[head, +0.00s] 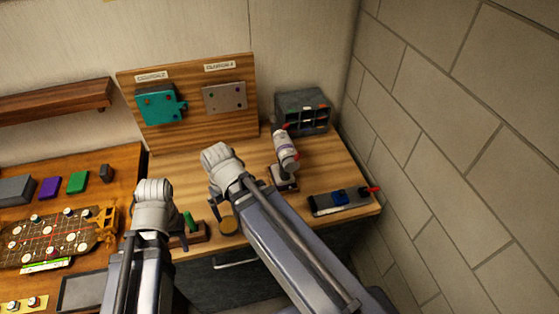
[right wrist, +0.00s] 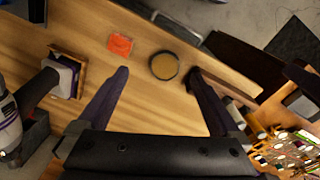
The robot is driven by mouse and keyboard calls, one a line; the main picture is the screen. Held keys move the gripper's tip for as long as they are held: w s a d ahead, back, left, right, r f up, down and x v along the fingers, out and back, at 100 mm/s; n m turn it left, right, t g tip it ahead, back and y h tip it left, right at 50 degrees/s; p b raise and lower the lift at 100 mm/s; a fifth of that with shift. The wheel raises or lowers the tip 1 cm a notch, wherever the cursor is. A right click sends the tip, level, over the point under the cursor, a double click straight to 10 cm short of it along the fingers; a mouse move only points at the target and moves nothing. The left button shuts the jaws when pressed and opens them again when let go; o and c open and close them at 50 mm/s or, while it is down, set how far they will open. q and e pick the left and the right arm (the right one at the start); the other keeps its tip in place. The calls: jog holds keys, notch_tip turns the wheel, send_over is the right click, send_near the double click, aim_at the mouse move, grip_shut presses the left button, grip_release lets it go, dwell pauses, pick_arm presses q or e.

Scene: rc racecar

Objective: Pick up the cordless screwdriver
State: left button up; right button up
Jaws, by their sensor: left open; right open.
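The cordless screwdriver (head: 286,150), grey-white with red and dark parts, stands at the back right of the wooden bench with its base in a small wooden holder (right wrist: 81,82). In the right wrist view its handle (right wrist: 38,88) and body (right wrist: 8,125) are at the left edge, partly cut off. My right gripper (right wrist: 157,74) is open and empty above the bench, apart from the screwdriver, which lies beyond its left finger. In the head view my right wrist is left of the screwdriver. My left gripper (head: 155,205) is open at the left; its fingertips are mostly hidden.
A round tin (right wrist: 164,66) and an orange-red flat piece (right wrist: 120,44) lie under my right gripper. A dark organiser (head: 303,110) stands behind the screwdriver. A tool tray (head: 340,202) lies front right. An upright board (head: 188,133) stands behind. A brick wall (head: 450,140) bounds the right.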

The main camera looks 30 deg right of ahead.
jog(key=w+d+r+m+p, duration=0.1)
jog(key=w+d+r+p, duration=0.1)
jog(key=d+r+p, duration=0.15)
pick_arm(q)
notch_tip(320, 180, up, 8)
jog(key=f+p, duration=0.1)
jog(key=p, duration=0.2)
pick_arm(e)
jog(key=m+t, duration=0.3)
jog(key=t, duration=0.1)
send_near(286, 144)
jog(key=shift+h, duration=0.3)
jog(key=x, duration=0.2)
jog(key=a+x, duration=0.1)
jog(key=x, duration=0.2)
jog(key=shift+w+a, duration=0.1)
jog(key=b+x, duration=0.2)
jog(key=shift+f+b, duration=0.25)
jog(key=shift+b, duration=0.05)
jog(key=b+x, duration=0.5)
jog(key=shift+w+d+f, duration=0.1)
jog(key=shift+d+f, duration=0.1)
jog(key=shift+d, duration=0.1)
pick_arm(q)
notch_tip(286, 144, down, 7)
jog(key=shift+r, duration=0.15)
jog(key=shift+f, duration=0.25)
pick_arm(e)
jog(key=shift+f, duration=0.2)
jog(key=shift+c, duration=0.2)
